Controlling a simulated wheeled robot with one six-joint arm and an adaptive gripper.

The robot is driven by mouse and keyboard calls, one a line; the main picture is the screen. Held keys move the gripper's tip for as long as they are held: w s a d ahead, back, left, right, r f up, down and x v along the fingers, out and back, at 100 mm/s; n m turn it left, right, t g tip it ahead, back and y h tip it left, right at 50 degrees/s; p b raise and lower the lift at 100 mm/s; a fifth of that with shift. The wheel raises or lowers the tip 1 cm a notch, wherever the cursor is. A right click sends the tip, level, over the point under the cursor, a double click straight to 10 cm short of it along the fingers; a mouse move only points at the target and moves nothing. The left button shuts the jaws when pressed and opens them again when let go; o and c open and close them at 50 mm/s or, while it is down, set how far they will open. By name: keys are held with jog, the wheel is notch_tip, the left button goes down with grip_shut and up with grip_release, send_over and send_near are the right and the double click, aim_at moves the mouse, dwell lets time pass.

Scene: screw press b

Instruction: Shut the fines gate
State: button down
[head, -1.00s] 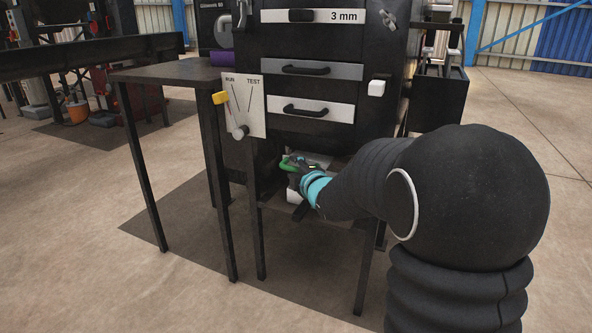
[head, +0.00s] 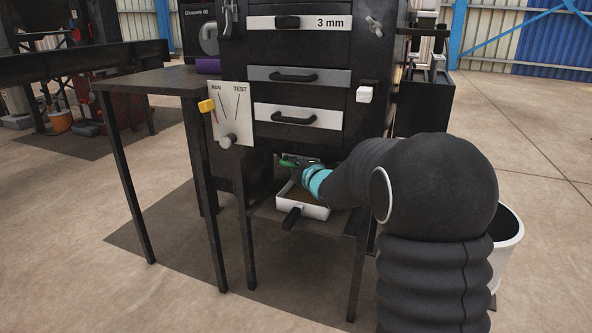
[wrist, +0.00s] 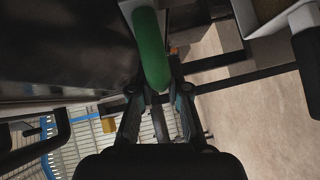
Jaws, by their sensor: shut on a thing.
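A green handle (head: 289,161) sticks out low at the front of the dark machine, below its drawers. My gripper (head: 303,170) is at this handle, and its fingers are closed on it. In the wrist view the green bar (wrist: 150,45) runs down to between my fingertips (wrist: 157,92). The plate of the fines gate is not visible, so I cannot tell how far it is open. My wrist and arm hide part of the machine behind the handle.
A white tray (head: 317,212) with a dark handle and brownish contents sits on the low shelf under my gripper. A RUN/TEST panel (head: 231,114) and a dark side table (head: 165,81) are to the left. A white bucket (head: 509,236) stands at the right, behind my arm.

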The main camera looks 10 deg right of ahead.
jog(key=shift+w+d+r, duration=0.1)
jog(key=shift+w, duration=0.05)
jog(key=c, duration=1.1)
grip_release()
jog(key=shift+w+d, duration=0.1)
jog(key=shift+c, duration=0.2)
jog(key=shift+s, duration=0.4)
jog(key=v, duration=1.1)
jog(key=shift+s, duration=0.15)
